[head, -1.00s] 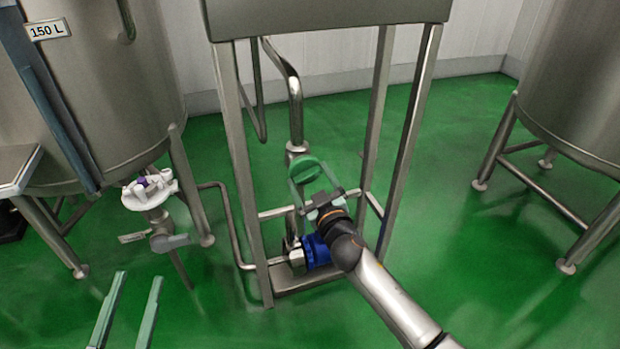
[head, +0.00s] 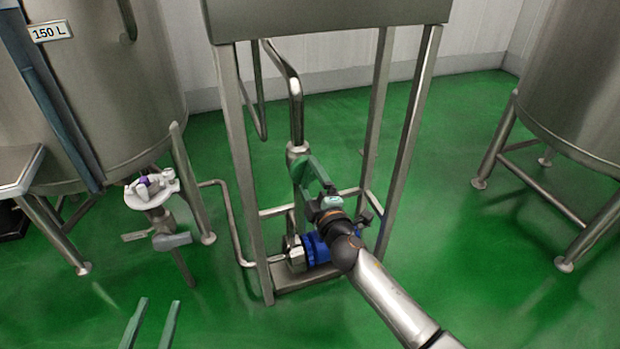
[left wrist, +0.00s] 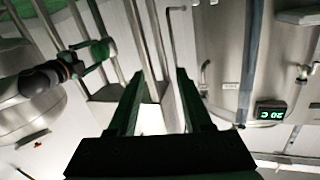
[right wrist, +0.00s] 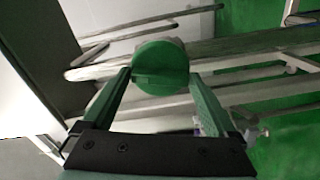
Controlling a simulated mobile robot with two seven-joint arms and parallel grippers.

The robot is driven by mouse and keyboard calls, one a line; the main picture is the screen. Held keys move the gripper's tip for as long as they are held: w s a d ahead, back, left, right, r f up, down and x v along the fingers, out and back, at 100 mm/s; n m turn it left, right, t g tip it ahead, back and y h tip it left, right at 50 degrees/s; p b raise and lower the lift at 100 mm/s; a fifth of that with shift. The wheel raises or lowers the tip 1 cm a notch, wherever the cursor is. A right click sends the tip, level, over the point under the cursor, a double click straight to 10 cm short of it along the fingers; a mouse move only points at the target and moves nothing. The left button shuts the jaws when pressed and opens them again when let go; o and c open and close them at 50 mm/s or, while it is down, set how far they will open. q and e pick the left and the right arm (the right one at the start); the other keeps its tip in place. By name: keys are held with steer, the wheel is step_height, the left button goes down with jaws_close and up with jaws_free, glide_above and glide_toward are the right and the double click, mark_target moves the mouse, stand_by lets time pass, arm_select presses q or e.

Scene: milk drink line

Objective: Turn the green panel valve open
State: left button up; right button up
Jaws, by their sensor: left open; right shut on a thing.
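The green panel valve (right wrist: 160,62) is a round green knob with a raised bar across its face, in the right wrist view. My right gripper (right wrist: 160,76) is shut on it, one finger at each side. In the head view my right gripper (head: 308,160) is inside the steel frame, its fingers seen nearly edge-on and hiding most of the knob. My left gripper (head: 159,301) is open and empty, low at the left of the head view. In the left wrist view its fingers (left wrist: 161,74) are apart with nothing between them.
The steel frame (head: 238,170) has legs on both sides of my right arm. A blue pump (head: 316,250) sits low inside it. A steel tank (head: 95,90) with a white outlet fitting (head: 150,190) stands left, another tank (head: 575,85) right.

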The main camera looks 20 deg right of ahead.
arm_select(q)
steer(key=shift+s+f+g, duration=0.2)
steer(key=shift+f+g, duration=0.15)
steer(key=shift+f, duration=0.5)
steer(key=shift+s+f+g, duration=0.15)
steer(key=shift+f+g, duration=0.2)
steer(key=shift+f, duration=0.45)
arm_select(e)
steer(key=shift+n, duration=1.7)
arm_select(q)
steer(key=shift+r, duration=0.1)
arm_select(e)
steer(key=o, duration=1)
arm_select(q)
steer(key=shift+r, duration=0.1)
